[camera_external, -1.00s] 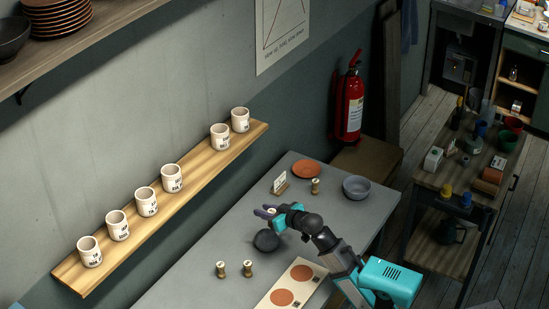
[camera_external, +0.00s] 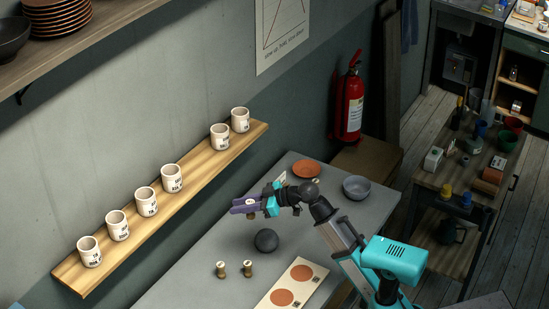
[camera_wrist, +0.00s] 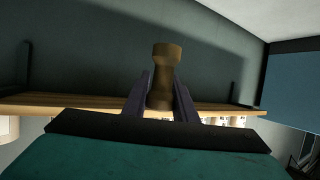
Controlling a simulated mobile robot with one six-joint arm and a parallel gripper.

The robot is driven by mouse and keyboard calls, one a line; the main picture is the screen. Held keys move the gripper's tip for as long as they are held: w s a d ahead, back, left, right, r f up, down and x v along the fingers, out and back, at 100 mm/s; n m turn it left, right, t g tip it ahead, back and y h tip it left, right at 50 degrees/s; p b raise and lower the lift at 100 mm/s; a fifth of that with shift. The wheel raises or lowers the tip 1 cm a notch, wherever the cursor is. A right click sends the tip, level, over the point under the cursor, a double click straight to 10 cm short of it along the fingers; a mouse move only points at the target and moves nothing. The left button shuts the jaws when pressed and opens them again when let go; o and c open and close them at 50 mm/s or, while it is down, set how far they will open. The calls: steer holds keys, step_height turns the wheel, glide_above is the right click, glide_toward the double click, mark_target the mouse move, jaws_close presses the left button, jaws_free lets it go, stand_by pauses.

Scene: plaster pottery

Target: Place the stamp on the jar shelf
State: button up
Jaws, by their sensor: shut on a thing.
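My gripper (camera_external: 240,206) is shut on a stamp and holds it above the grey table, to the right of the jar shelf (camera_external: 198,170). In the wrist view the brown, spool-shaped stamp (camera_wrist: 163,75) stands between the two purple fingers; in the external view the fingers mostly hide it. The jar shelf is a pale wooden board on the wall. Several white labelled jars (camera_external: 147,202) stand on it, with a bare gap between the right pair and the others. The shelf edge (camera_wrist: 60,103) also runs across the wrist view behind the fingers.
Two more stamps (camera_external: 221,269) stand on the table (camera_external: 205,243). A terracotta plate (camera_external: 306,169) and a grey bowl (camera_external: 356,188) are at the back. An upper shelf (camera_external: 90,45) holds dishes.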

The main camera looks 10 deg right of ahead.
steer(key=s+a+r+n+g+p, duration=0.1)
steer(key=a+r+n+g+p, duration=0.1)
steer(key=r+p, duration=0.8)
steer(key=s+a+r+n+g+y+p, duration=0.1)
steer(key=s+a+r+n+g+p, duration=0.1)
steer(key=r+p, duration=0.8)
steer(key=shift+s+a+r+g+p, duration=0.15)
steer(key=shift+s+a+g+p, duration=0.15)
steer(key=shift+a+g+p, duration=0.2)
steer(key=shift+w+a+f+p, duration=0.55)
steer(key=shift+w+a+p, duration=0.3)
steer(key=shift+w+a, duration=1.45)
steer(key=shift+w+a+f+p, duration=0.5)
steer(key=shift+w+a+p, duration=0.35)
steer(key=shift+w+a, duration=1.45)
steer(key=shift+w+a+f+p, duration=0.55)
steer(key=shift+w+a+p, duration=0.3)
steer(key=shift+w+a, duration=1.45)
steer(key=shift+w+d, duration=0.25)
